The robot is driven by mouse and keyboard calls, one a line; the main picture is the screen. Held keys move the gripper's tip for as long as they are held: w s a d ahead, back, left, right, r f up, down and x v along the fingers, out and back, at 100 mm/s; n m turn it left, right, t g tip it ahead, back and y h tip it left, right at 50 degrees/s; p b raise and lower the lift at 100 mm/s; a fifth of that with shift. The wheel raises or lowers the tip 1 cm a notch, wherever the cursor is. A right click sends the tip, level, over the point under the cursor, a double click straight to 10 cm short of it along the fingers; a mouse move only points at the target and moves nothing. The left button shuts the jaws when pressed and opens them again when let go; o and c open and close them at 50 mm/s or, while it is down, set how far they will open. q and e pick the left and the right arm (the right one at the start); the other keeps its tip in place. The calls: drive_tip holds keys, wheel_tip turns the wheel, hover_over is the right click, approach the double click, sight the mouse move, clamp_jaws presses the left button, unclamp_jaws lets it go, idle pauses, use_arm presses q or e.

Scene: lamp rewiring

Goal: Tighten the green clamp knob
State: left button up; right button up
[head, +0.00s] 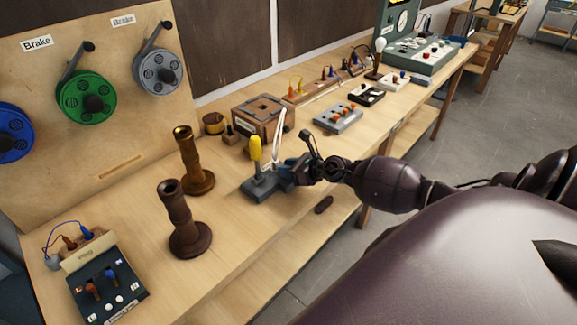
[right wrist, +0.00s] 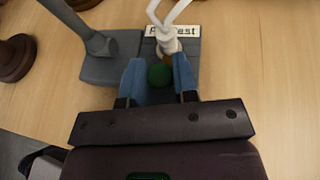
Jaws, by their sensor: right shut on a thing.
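The green clamp knob (right wrist: 160,74) shows in the right wrist view, between the blue fingertips of my right gripper (right wrist: 162,84). The gripper is shut on it. The knob sits at the front of a grey stand (right wrist: 112,66), below a partly covered label (right wrist: 172,31). A white forked part (right wrist: 168,38) rises just behind the knob. In the head view, my right gripper (head: 287,172) reaches the stand (head: 262,187) from the right and hides the knob. A yellow-handled part (head: 255,150) stands upright on the base. My left gripper is not in view.
Two brown turned columns (head: 180,222) (head: 193,165) stand left of the stand. A wooden box (head: 262,118) is behind it. A dark switch box (head: 108,283) lies at the front left. Bare tabletop (head: 240,225) lies in front of the stand.

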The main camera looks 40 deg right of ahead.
drive_tip(key=shift+w+d+r, duration=0.1)
drive_tip(key=shift+r, duration=0.15)
drive_tip(key=o, duration=0.8)
drive_tip(key=shift+f, duration=0.1)
drive_tip(key=shift+o, duration=0.7)
drive_tip(key=shift+f, duration=0.1)
drive_tip(key=v, duration=0.9)
drive_tip(key=shift+s, duration=0.4)
drive_tip(key=shift+s+d+r, duration=0.2)
drive_tip(key=shift+s+r, duration=0.15)
drive_tip(key=shift+s, duration=0.15)
